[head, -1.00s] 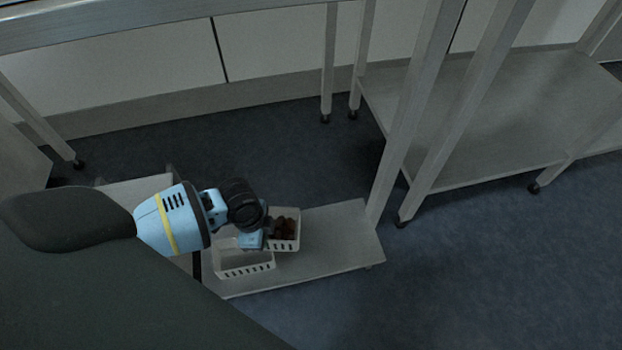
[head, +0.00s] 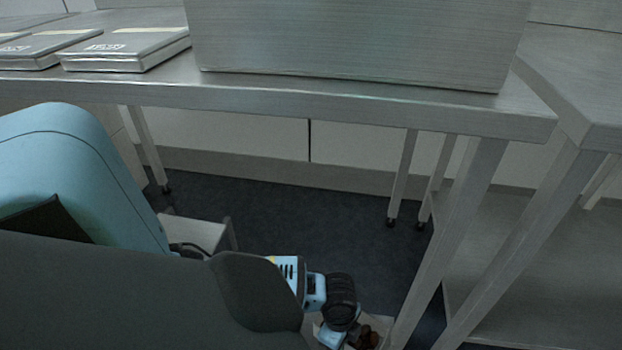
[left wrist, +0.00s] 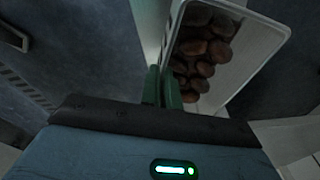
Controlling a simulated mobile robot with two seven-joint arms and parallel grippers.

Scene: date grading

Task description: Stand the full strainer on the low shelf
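The full strainer, a white slotted basket, shows in the left wrist view (left wrist: 240,70) with several brown dates (left wrist: 200,50) in it. My left gripper (left wrist: 161,88) has its green fingers closed on the strainer's side wall, one inside and one outside. In the head view the gripper (head: 335,337) and dates (head: 366,338) are at the bottom edge. The low shelf is mostly cut off there, so I cannot tell whether the strainer rests on it. My right gripper is out of view.
A steel table (head: 300,97) spans the head view above my left arm. It carries a large metal box (head: 350,40) and flat packs (head: 125,45). Its leg (head: 450,240) stands right of the gripper. Another steel table (head: 590,90) is at right. Dark floor (head: 300,215) lies behind.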

